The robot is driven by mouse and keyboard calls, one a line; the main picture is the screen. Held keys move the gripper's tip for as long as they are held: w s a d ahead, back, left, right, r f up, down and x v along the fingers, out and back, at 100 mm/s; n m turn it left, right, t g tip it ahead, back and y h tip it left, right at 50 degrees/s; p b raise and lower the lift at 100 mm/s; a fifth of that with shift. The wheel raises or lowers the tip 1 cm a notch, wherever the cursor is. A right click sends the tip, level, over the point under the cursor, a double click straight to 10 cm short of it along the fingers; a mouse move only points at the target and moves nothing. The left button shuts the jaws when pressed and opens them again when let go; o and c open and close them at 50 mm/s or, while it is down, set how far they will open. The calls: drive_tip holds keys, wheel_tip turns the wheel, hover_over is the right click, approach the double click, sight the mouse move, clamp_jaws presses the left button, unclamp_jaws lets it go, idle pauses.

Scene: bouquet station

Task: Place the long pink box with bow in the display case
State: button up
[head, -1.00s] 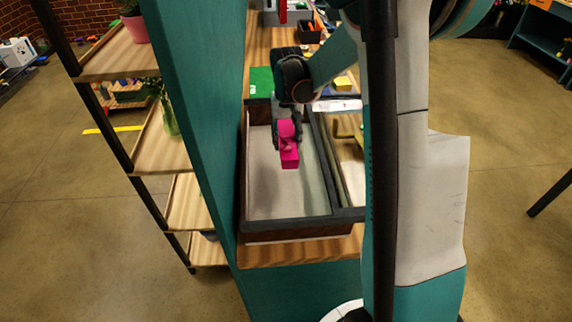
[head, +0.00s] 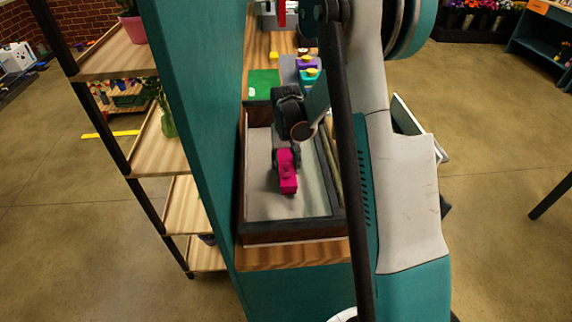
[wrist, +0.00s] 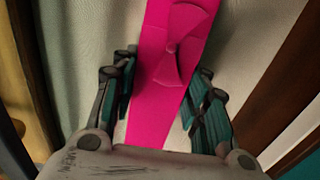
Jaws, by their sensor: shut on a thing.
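The long pink box with bow (head: 287,180) is held in my gripper (head: 286,155), over the light-lined interior of the display case (head: 262,205). In the wrist view the pink box (wrist: 165,75) runs lengthwise between the two fingers of my gripper (wrist: 160,95), with its bow toward the top. The case lining (wrist: 225,50) shows on both sides of it. The case has dark walls, and its near wall (head: 290,228) stands in front of the box. I cannot tell whether the box touches the case floor.
A teal upright panel (head: 190,120) stands close along the left side of the case. Behind the case lie a green mat (head: 264,83) and small colored boxes (head: 308,72). Wooden shelves (head: 165,150) stand at left.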

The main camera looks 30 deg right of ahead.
sight(286, 163)
drive_tip(key=shift+f, duration=0.2)
drive_tip(key=o, duration=1.1)
drive_tip(key=shift+r, duration=0.1)
wheel_tip(286, 163, up, 13)
drive_tip(key=p, duration=0.2)
drive_tip(key=s+a+r+n+t, duration=0.2)
drive_tip(key=s+a+r+t, duration=0.1)
drive_tip(key=s+a+r, duration=0.7)
drive_tip(key=shift+s+a+r+n+t, duration=0.5)
drive_tip(key=shift+s+t, duration=0.2)
drive_tip(key=shift+s, duration=1.6)
drive_tip(key=shift+s+a+r+n+t, duration=0.35)
drive_tip(key=shift+s+a+t, duration=0.3)
drive_tip(key=shift+s, duration=1.6)
drive_tip(key=shift+s+a+r+n+t, duration=0.45)
drive_tip(key=shift+s+t, duration=0.3)
drive_tip(key=shift+s, duration=1.55)
